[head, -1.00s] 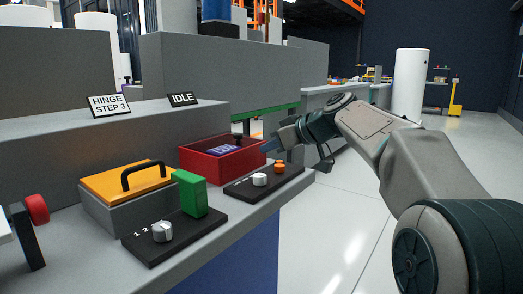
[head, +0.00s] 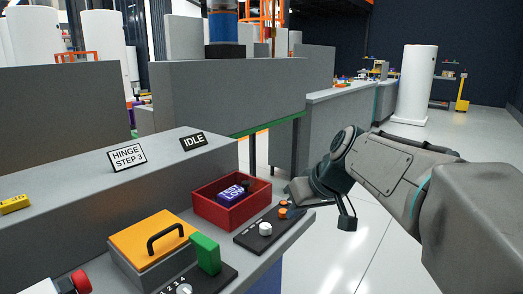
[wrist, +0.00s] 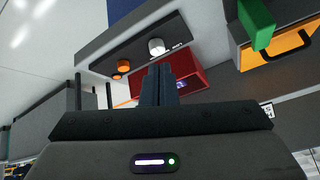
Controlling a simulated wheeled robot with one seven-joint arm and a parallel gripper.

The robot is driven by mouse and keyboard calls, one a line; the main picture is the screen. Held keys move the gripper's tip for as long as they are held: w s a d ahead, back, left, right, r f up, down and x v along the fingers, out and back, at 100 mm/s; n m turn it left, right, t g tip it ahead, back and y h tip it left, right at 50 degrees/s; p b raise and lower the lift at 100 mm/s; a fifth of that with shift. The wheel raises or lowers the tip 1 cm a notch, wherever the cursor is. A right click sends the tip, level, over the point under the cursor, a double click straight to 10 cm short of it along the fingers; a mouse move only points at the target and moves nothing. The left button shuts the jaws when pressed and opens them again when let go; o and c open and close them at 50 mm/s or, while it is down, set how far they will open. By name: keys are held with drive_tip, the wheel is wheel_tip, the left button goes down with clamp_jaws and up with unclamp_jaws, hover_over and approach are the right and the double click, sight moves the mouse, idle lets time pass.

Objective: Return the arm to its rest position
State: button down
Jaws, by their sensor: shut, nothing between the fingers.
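My gripper shows in the wrist view (wrist: 158,86) with its two dark fingers together and nothing between them. In the head view my arm reaches in from the right, and its end is near the right edge of the bench, beside a black control panel (head: 252,238) with a white knob (head: 265,229) and orange buttons (head: 283,208). The fingertips are hard to make out there. In the wrist view the fingers overlap the red tray (wrist: 195,80), with the panel beyond; I cannot tell the gap.
The red tray (head: 216,212) holds a blue labelled block (head: 233,192). A grey box with an orange handled lid (head: 140,237), a green block (head: 206,253) and a "HINGE STEP 3" sign (head: 127,157) stand left of it. Open floor (head: 400,240) lies right of the bench.

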drive_tip(key=s+d+r+m+g+h+p, duration=0.1)
drive_tip(key=s+d+r+m+h+p, duration=0.1)
drive_tip(key=s+p, duration=0.7)
drive_tip(key=s+d+r+m+g+h+p, duration=0.1)
drive_tip(key=s+d+r+p, duration=0.4)
drive_tip(key=s+p, duration=0.5)
drive_tip(key=shift+d+r+m+h+p, duration=0.25)
drive_tip(key=shift+r+m+h+p, duration=0.65)
drive_tip(key=shift+p, duration=0.35)
